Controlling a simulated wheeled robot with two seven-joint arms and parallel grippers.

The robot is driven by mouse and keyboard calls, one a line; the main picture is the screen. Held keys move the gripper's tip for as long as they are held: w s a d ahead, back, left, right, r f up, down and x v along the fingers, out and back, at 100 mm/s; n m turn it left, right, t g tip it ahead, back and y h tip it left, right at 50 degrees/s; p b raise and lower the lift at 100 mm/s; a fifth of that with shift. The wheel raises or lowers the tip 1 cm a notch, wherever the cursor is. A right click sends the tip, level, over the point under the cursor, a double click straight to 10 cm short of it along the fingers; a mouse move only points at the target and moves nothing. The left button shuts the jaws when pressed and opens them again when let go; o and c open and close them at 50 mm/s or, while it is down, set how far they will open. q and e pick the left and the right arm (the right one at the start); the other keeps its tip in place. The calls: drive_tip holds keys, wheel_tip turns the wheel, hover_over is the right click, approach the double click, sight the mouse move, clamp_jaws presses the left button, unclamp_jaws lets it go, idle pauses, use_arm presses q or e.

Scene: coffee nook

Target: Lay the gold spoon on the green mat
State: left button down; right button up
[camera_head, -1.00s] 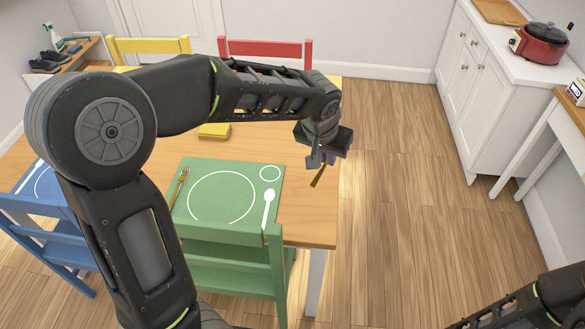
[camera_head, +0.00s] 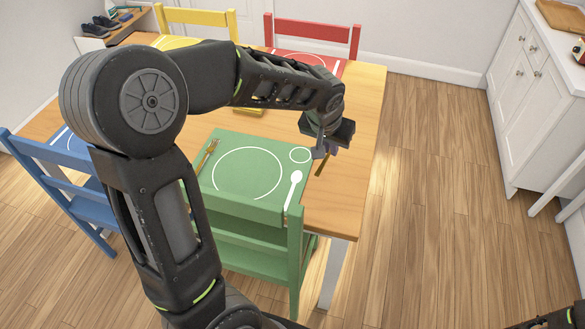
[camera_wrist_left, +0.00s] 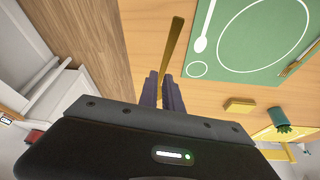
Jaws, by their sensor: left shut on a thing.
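The green mat (camera_head: 245,175) lies on the wooden table, with white outlines of a plate, a small circle and a spoon. My left gripper (camera_head: 325,150) is beside the mat's right edge, over bare table. It is shut on the gold spoon (camera_head: 321,166), which points down from the jaws. In the left wrist view the fingers (camera_wrist_left: 162,88) grip the gold spoon (camera_wrist_left: 173,42), and the green mat (camera_wrist_left: 215,52) lies to its right, apart from it. The gripped end of the spoon is hidden.
A gold fork (camera_head: 208,154) lies at the mat's left side. A yellow block (camera_head: 248,112) lies on the table beyond the mat. A green chair (camera_head: 250,235) stands at the near edge. Bare table lies right of the mat.

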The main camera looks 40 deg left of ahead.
drive_tip(key=shift+o, duration=1)
drive_tip(key=f+b, duration=0.3)
drive_tip(key=f, duration=0.2)
drive_tip(key=shift+w+a+b, duration=0.1)
drive_tip(key=shift+w+b, duration=0.1)
drive_tip(key=shift+b, duration=0.2)
use_arm(q)
drive_tip(key=s+a+f+n, duration=0.2)
drive_tip(key=s+a+f, duration=0.1)
drive_tip(key=a+f, duration=0.4)
drive_tip(key=shift+a+f+y, duration=0.3)
drive_tip(key=shift+a, duration=0.6)
drive_tip(key=shift+s+f, duration=0.1)
drive_tip(key=shift+f, duration=0.1)
drive_tip(key=shift+f+b, duration=2.7)
drive_tip(key=shift+f, duration=1.25)
use_arm(e)
drive_tip(key=shift+f, duration=2.75)
use_arm(q)
drive_tip(key=c, duration=1.5)
unclamp_jaws()
drive_tip(key=shift+o, duration=0.2)
